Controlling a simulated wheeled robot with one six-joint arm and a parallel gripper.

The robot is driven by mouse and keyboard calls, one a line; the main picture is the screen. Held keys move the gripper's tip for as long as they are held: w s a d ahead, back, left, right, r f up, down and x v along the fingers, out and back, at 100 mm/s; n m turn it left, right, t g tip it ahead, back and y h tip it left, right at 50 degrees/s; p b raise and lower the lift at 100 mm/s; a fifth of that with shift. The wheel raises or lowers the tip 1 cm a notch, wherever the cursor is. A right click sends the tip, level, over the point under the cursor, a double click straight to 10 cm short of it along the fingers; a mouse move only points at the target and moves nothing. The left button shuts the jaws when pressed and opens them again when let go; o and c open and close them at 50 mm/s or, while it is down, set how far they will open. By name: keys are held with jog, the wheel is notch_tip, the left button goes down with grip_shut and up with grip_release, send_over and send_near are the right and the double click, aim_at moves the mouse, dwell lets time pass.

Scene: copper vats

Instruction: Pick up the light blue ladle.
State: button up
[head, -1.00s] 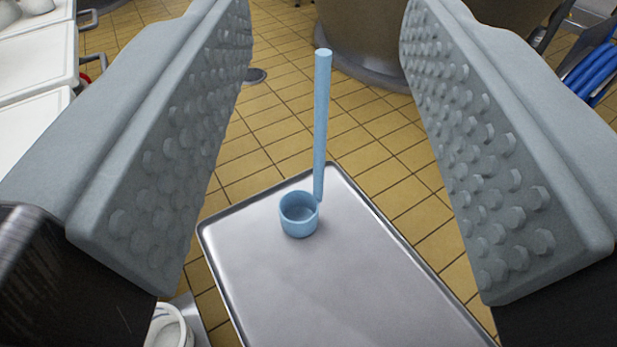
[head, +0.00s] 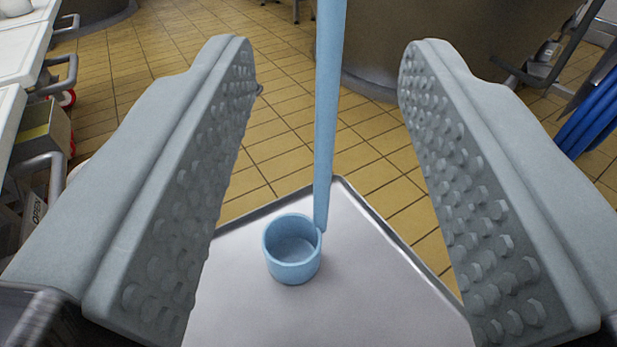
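The light blue ladle (head: 324,130) stands upright on a grey metal tray (head: 375,290). Its cup (head: 292,250) rests near the tray's far corner, and its straight handle rises out of the top of the view. My gripper (head: 325,65) is open, with one studded grey finger on each side of the picture. The handle shows in the gap between the fingers, and neither finger appears to touch it. The cup looks empty. I cannot tell exactly how far the handle is beyond the fingertips.
A large round vat (head: 450,40) stands on the yellow tiled floor (head: 290,130) behind the tray. White-topped counters (head: 20,60) with handles are at the left. Blue hoses or tubes (head: 592,120) hang at the right. The tiles between show free floor.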

jog(key=w, duration=1.3)
jog(key=shift+w+d, duration=0.25)
jog(key=shift+f, duration=0.1)
grip_shut()
